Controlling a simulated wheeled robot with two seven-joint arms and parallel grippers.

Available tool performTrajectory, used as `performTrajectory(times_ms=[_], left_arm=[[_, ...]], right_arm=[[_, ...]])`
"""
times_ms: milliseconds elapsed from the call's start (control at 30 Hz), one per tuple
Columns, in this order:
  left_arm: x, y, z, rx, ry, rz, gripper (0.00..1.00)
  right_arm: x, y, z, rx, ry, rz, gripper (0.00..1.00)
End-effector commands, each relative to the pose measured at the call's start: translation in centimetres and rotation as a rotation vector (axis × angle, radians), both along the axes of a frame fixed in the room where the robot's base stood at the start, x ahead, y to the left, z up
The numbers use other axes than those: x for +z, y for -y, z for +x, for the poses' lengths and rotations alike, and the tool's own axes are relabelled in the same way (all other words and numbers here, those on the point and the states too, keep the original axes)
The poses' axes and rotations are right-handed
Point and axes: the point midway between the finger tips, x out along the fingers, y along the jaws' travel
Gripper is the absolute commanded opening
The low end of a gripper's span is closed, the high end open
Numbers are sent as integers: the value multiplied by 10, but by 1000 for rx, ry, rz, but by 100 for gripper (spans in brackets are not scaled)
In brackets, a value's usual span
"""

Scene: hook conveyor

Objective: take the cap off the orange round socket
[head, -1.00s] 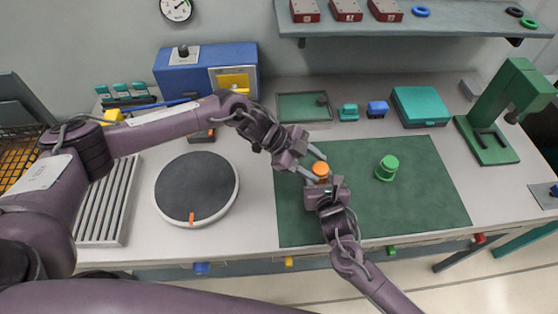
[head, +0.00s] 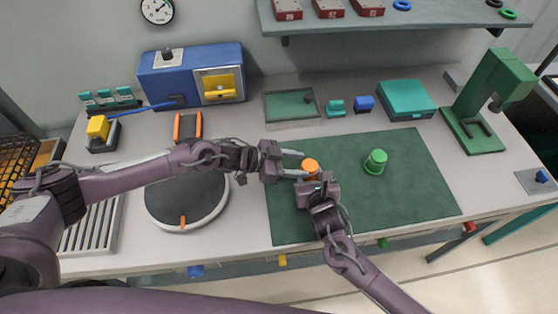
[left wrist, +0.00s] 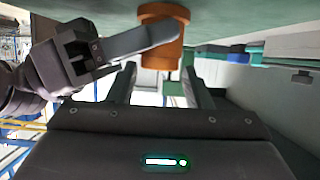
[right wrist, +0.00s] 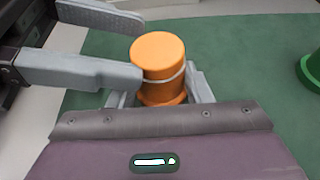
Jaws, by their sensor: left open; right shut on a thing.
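The orange round socket (head: 310,168) stands upright on the green mat, with its orange cap (right wrist: 158,53) on top and a pale ring at the seam. My right gripper (right wrist: 172,88) is shut on the socket's lower body from the front. My left gripper (head: 292,163) is open and comes in level from the left. In the left wrist view its fingers (left wrist: 158,85) lie either side of the orange cap (left wrist: 160,57), with gaps showing. The right gripper's finger (left wrist: 145,42) partly hides the socket in that view.
A green round piece (head: 375,162) stands on the mat (head: 410,190) to the right. A round grey turntable (head: 185,205) lies to the left. A shallow tray (head: 290,106), small teal and blue blocks and a teal box (head: 406,98) stand behind.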

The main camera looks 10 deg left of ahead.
Motion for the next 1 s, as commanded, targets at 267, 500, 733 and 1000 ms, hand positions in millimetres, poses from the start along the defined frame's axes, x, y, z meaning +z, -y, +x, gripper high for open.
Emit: performTrajectory(times_ms=[267, 500, 733, 1000], left_arm=[[-12, 28, 10, 1, 1, 1, 45], [-14, 32, 11, 1, 1, 2, 45], [-14, 31, 11, 1, 1, 2, 31], [-14, 31, 11, 1, 1, 3, 12]], right_arm=[[-2, 0, -2, 2, -6, -1, 4], [-3, 0, -2, 2, -6, -1, 4], [-3, 0, -2, 2, -6, -1, 4], [-3, -1, -2, 2, -6, -1, 4]])
